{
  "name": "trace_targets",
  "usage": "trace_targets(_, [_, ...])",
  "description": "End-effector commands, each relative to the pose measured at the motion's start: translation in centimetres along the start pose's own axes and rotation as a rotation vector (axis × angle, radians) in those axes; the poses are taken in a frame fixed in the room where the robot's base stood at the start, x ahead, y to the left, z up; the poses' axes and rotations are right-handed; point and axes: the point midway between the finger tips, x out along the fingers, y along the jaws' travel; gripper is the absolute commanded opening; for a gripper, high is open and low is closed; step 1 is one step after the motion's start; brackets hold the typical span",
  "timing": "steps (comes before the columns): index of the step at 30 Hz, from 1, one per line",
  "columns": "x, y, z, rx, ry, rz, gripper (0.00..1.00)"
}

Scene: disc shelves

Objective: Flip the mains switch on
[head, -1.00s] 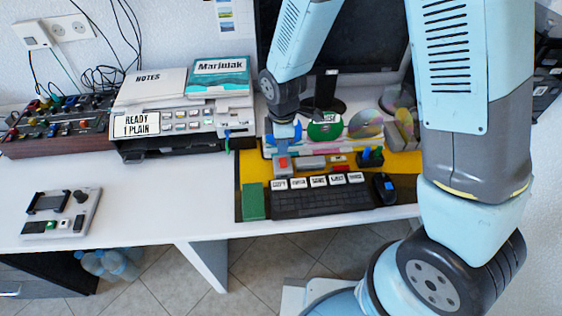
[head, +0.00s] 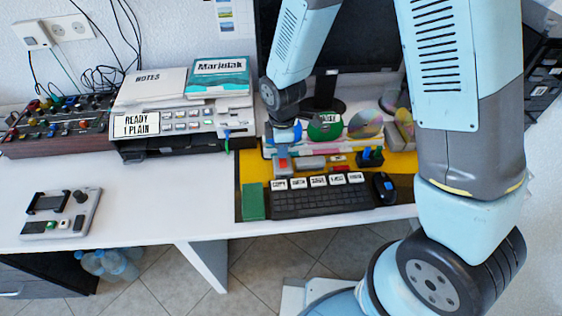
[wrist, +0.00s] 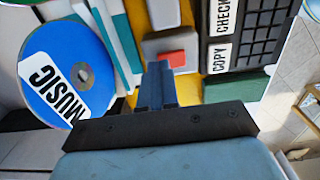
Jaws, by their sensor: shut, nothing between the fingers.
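A small grey box with a red rocker (wrist: 170,57) shows in the wrist view, just beyond and to the right of my fingertips; it looks like the mains switch. In the head view the red rocker (head: 282,162) is at the left end of the yellow mat, behind the keyboard. My gripper (wrist: 160,68) is shut and empty, with its tips close to the red part. I cannot tell whether they touch it, nor which way the rocker is tilted. In the head view my gripper (head: 284,148) is small and partly hidden by my wrist.
The keyboard (head: 320,198) with labelled keys lies in front, with a green block (head: 253,201) at its left. A blue MUSIC disc (wrist: 75,65) stands close to my gripper. A green disc (head: 324,127) and other discs stand behind.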

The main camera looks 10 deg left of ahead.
Motion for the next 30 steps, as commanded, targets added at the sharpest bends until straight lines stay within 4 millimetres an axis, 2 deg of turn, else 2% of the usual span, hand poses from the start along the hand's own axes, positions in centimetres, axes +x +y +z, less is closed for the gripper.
trace_targets(21, [1.1,0.0,0.0,0.0,-0.001,0.0,0.0])
trace_targets(30, [-0.2,0.1,0.0,0.0,0.001,0.001,0.0])
